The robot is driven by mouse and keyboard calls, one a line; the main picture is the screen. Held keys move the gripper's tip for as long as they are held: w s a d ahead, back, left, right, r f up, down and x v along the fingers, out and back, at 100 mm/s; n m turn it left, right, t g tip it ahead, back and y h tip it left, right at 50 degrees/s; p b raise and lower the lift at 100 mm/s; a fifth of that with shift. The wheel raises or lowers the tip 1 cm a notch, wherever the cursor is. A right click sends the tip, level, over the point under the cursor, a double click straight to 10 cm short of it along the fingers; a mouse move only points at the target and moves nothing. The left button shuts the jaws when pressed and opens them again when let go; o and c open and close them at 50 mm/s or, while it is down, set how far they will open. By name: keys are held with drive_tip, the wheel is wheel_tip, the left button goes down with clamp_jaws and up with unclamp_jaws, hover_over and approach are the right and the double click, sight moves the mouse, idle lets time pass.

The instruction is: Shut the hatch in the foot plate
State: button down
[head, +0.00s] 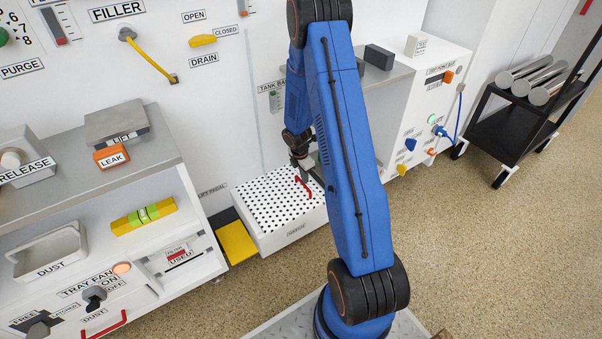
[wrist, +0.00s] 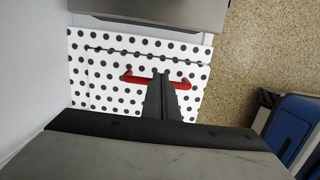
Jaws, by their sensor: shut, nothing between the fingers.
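The foot plate (head: 262,205) is a low white box top with black holes, at the base of the machine front. The hatch (wrist: 112,82) is a panel in it with the same dotted face and a thin dark seam along its upper and left edges. It lies about level with the plate; I cannot tell whether it is fully flush. Its red handle (wrist: 133,78) also shows in the head view (head: 304,188). My gripper (wrist: 164,80) is shut and empty, its fingertips over the middle of the handle. Whether they touch it is unclear. The fingers hide part of the hatch.
A yellow pedal (head: 237,243) sits left of the foot plate. A grey-topped cabinet (head: 400,100) stands on the right, and a black cart with metal rolls (head: 515,125) is farther right. The speckled floor (head: 450,240) in front is mostly clear.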

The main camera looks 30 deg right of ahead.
drive_tip(key=shift+d+f, duration=0.2)
drive_tip(key=shift+f, duration=0.4)
wheel_tip(320, 180, up, 18)
drive_tip(key=a, duration=0.2)
drive_tip(key=shift+a+f, duration=0.25)
drive_tip(key=shift+a, duration=0.1)
